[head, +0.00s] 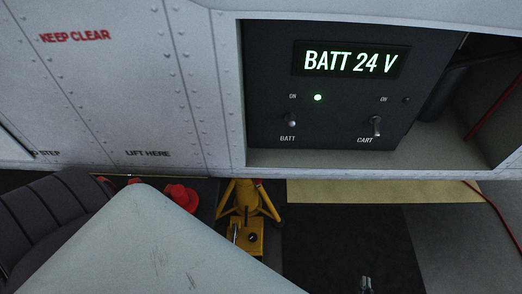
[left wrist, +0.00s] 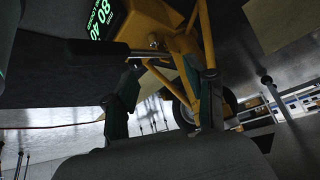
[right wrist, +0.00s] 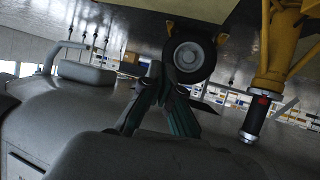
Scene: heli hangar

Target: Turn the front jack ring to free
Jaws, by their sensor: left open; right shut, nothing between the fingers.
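The yellow front jack (head: 246,222) stands on the floor under the white fuselage in the head view. A small red mark shows near its top. In the right wrist view a yellow jack (right wrist: 280,50) appears upside down, with a dark ring or collar (right wrist: 256,118) bearing a red mark. I cannot read the ring's setting. My right gripper (head: 366,284) is at the bottom edge of the head view; its fingers (right wrist: 157,72) are shut and empty, apart from the jack. My left gripper (left wrist: 172,74) is open, with yellow jack parts (left wrist: 165,28) beyond its fingers.
A dark power panel (head: 340,95) reads BATT 24 V, with a green light and two switches. A red object (head: 181,196) lies left of the jack. A wheel (right wrist: 189,55) shows in the right wrist view. The dark floor mat (head: 350,245) right of the jack looks clear.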

